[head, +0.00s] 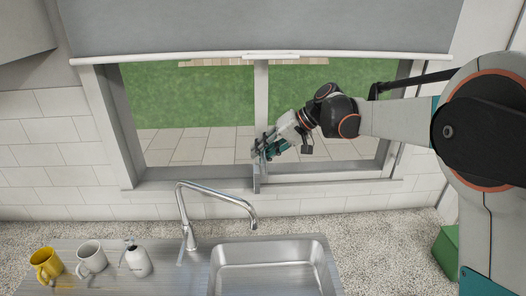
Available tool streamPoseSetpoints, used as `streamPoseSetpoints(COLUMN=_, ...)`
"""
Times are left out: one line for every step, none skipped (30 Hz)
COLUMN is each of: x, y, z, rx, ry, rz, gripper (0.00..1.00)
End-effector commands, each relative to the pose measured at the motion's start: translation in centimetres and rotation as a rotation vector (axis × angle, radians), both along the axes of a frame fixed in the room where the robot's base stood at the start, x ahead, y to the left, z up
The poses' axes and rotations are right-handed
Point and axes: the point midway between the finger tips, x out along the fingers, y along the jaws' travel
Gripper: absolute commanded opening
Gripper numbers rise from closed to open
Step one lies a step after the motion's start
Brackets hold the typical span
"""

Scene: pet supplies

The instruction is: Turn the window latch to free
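The window (187,112) is above the sink, under a grey blind. It has a grey frame with a middle post (261,95). My gripper (257,153) is at the lower part of this post, reaching in from the right. I cannot make out the window latch clearly; my gripper covers that part of the post. The fingers are small and overlap the post, so I cannot tell whether they are open, shut or touching the latch.
A chrome faucet (213,197) arches up below the window beside a steel sink (270,251). A yellow mug (46,264), a white mug (91,256) and a white dispenser bottle (137,261) stand at the left. A green box (447,250) is at the right.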

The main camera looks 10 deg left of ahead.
Motion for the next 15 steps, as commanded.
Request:
streamPoseSetpoints(x=0.0, y=0.0, z=0.0, rx=0.0, ry=0.0, rz=0.0, gripper=0.21)
streamPoseSetpoints(x=0.0, y=0.0, z=0.0, rx=0.0, ry=0.0, rz=0.0, gripper=0.21)
streamPoseSetpoints(x=0.0, y=0.0, z=0.0, rx=0.0, ry=0.0, rz=0.001, gripper=0.21)
streamPoseSetpoints(x=0.0, y=0.0, z=0.0, rx=-0.001, ry=0.0, rz=0.001, gripper=0.21)
streamPoseSetpoints(x=0.0, y=0.0, z=0.0, rx=-0.001, ry=0.0, rz=0.001, gripper=0.21)
streamPoseSetpoints(x=0.0, y=-0.1, z=0.0, rx=-0.001, ry=0.0, rz=0.001, gripper=0.21)
streamPoseSetpoints(x=0.0, y=-0.1, z=0.1, rx=-0.001, ry=0.0, rz=0.001, gripper=0.21)
streamPoseSetpoints(x=0.0, y=-0.3, z=0.2, rx=-0.001, ry=-0.001, rz=0.0, gripper=0.21)
streamPoseSetpoints(x=0.0, y=-0.5, z=0.4, rx=-0.001, ry=0.0, rz=0.0, gripper=0.21)
streamPoseSetpoints(x=0.0, y=-0.7, z=0.6, rx=-0.001, ry=0.0, rz=0.0, gripper=0.21)
streamPoseSetpoints(x=0.0, y=-1.0, z=0.8, rx=-0.001, ry=-0.001, rz=0.0, gripper=0.21)
streamPoseSetpoints(x=0.0, y=-1.4, z=1.2, rx=-0.001, ry=0.0, rz=0.0, gripper=0.21)
streamPoseSetpoints(x=0.0, y=-1.8, z=1.6, rx=-0.001, ry=0.0, rz=0.0, gripper=0.21)
streamPoseSetpoints(x=0.0, y=-2.3, z=2.0, rx=-0.001, ry=0.0, rz=-0.001, gripper=0.21)
streamPoseSetpoints(x=0.0, y=-2.8, z=2.5, rx=-0.001, ry=0.0, rz=-0.002, gripper=0.21)
